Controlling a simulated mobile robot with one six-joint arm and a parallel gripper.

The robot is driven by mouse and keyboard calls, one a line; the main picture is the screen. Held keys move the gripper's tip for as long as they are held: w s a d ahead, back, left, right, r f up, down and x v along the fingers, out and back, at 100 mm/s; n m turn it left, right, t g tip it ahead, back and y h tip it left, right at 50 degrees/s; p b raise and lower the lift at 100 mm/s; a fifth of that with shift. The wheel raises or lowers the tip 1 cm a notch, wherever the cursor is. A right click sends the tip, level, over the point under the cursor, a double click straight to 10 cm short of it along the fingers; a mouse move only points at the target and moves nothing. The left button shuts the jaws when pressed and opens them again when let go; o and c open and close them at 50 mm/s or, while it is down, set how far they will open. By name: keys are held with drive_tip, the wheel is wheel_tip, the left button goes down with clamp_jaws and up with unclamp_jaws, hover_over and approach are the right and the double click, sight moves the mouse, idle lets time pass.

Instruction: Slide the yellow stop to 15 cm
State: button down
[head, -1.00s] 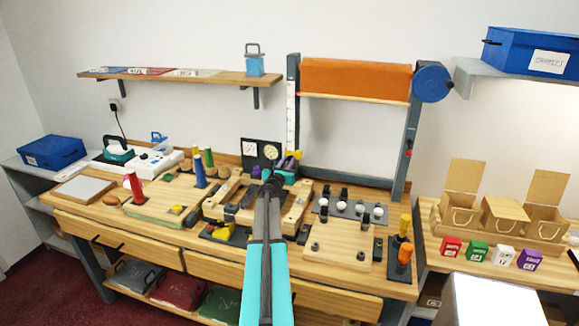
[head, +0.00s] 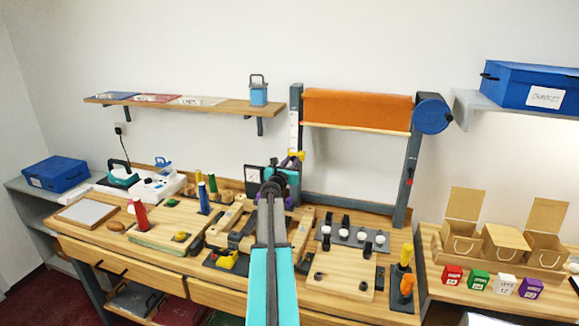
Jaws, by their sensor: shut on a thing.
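The yellow stop (head: 298,155) sits on the white scale strip (head: 294,130) that runs up the left post of the roll frame. It is near the strip's lower end. My gripper (head: 290,158) reaches up to it, with a purple fingertip at the stop's left side, and is shut on the stop. My dark wrist and teal arm hide part of the gripper and the bench behind. The scale's marks are too small to read, so I cannot tell the stop's exact height.
An orange roll (head: 357,108) with a blue end disc (head: 432,113) hangs in the grey frame, right of the scale. A wall shelf (head: 190,105) carrying a blue lantern-like item (head: 259,92) ends left of the post. The crowded workbench (head: 340,283) lies below.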

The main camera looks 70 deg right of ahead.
drive_tip(key=shift+s+d+r, duration=0.15)
drive_tip(key=shift+d+r, duration=0.05)
drive_tip(key=c, duration=1.8)
unclamp_jaws()
drive_tip(key=shift+c, duration=0.2)
drive_tip(key=shift+o, duration=1.4)
drive_tip(key=shift+d+f, duration=0.15)
drive_tip(key=shift+f, duration=0.1)
drive_tip(key=shift+a, duration=0.2)
drive_tip(key=shift+a+b, duration=0.5)
drive_tip(key=shift+a, duration=0.7)
drive_tip(key=s+a+b, duration=0.1)
drive_tip(key=a+b, duration=0.2)
drive_tip(key=a, duration=0.8)
drive_tip(key=shift+s+a, duration=0.15)
drive_tip(key=shift+s, duration=0.15)
